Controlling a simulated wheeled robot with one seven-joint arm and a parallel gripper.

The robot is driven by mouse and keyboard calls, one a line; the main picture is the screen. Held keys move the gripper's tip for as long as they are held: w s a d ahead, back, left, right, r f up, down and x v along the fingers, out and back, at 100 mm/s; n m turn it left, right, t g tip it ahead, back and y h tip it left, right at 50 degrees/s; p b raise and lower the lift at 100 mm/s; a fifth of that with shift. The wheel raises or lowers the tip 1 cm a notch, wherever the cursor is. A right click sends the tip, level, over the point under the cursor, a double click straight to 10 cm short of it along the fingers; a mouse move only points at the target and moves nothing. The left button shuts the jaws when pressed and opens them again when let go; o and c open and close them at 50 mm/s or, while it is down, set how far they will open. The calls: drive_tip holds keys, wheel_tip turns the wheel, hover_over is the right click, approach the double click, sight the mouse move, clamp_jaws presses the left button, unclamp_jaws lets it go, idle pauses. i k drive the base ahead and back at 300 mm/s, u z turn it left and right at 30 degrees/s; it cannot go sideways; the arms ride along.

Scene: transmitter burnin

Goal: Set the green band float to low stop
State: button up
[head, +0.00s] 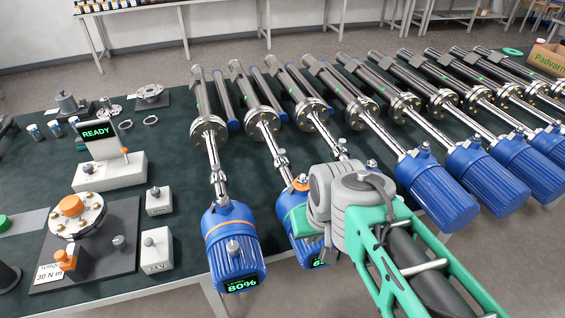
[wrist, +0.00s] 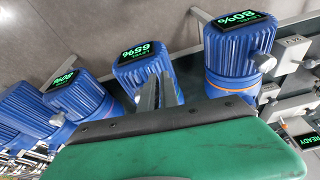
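Several blue-headed transmitters with steel rods lie in a row on the table. The leftmost blue head (head: 231,250) has an orange band and reads 80%. It is at the right in the wrist view (wrist: 228,52). The second blue head (head: 303,250), reading 65% in the wrist view (wrist: 146,70), is partly hidden by my arm in the head view. I cannot make out a green band on any head; small green marks show on some tubes. My gripper (wrist: 160,92) has its grey fingers close to the second head; whether they touch it or its knob is unclear.
A READY display box (head: 97,133) stands at the left. Two small white knob boxes (head: 157,200) sit beside the leftmost head. An orange-capped flange fixture (head: 78,213) is on a dark plate. More blue heads (head: 437,190) crowd the right. A cardboard box (head: 548,57) is at the far right.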

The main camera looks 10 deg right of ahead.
sight(281, 160)
drive_tip(key=k, duration=1.4)
drive_tip(key=z, duration=0.75)
drive_tip(key=i, duration=1.05)
drive_tip(key=u, duration=0.85)
drive_tip(key=i, duration=0.45)
drive_tip(key=u, duration=0.5)
